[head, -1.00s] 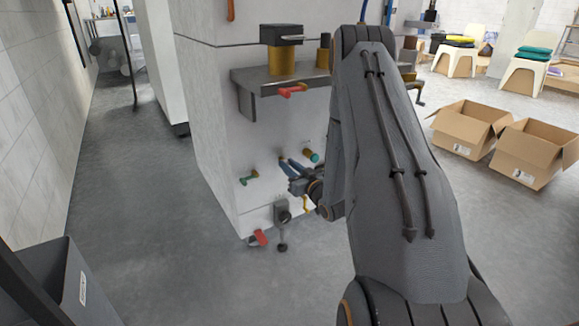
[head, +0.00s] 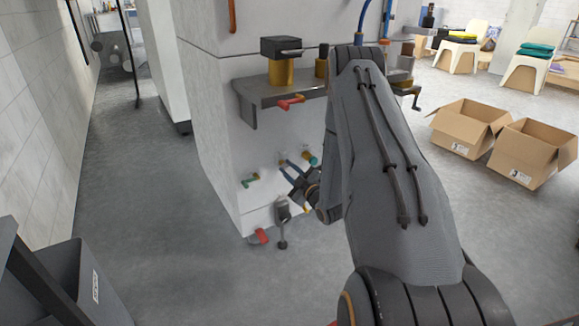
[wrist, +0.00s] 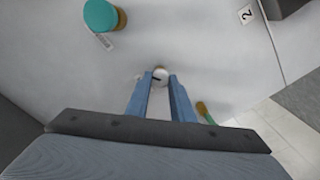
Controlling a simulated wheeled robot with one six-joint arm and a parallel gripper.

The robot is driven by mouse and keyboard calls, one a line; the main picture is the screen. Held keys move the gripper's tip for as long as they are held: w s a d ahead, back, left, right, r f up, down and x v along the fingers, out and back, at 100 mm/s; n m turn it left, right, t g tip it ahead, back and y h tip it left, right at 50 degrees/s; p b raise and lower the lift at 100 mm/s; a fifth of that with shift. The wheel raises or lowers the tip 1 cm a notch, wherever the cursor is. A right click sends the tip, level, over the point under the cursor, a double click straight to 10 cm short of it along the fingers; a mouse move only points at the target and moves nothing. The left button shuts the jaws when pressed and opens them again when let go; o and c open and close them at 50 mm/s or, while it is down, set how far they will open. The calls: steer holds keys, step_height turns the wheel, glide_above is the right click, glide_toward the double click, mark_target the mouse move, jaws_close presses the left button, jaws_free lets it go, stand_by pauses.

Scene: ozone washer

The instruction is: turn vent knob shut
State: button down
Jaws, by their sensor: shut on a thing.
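My gripper (head: 289,168) reaches the front of the white machine (head: 225,180). In the wrist view, its two blue fingers (wrist: 159,80) are closed on the sides of a small round pale knob (wrist: 160,75) with a dark slot mark on its face. I take this to be the vent knob; no label on it is readable. In the head view, the fingers and wrist largely hide the knob.
A teal knob (head: 310,158) is close to the right of the fingers, and a green lever (head: 250,180) to the left. A red-handled valve (head: 258,237) is low down. A grey shelf (head: 260,98) with a red lever (head: 290,102) overhangs above.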

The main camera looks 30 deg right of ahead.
steer(key=n+p, duration=0.3)
steer(key=n, duration=0.3)
steer(key=shift+s+f, duration=0.1)
steer(key=n+p, duration=0.3)
steer(key=n, duration=0.3)
steer(key=shift+f, duration=0.15)
steer(key=shift+n, duration=0.3)
steer(key=c, duration=1.5)
jaws_free()
steer(key=shift+c, duration=0.2)
steer(key=s+p, duration=0.1)
steer(key=s, duration=0.6)
steer(key=shift+s, duration=0.35)
steer(key=shift+d, duration=0.15)
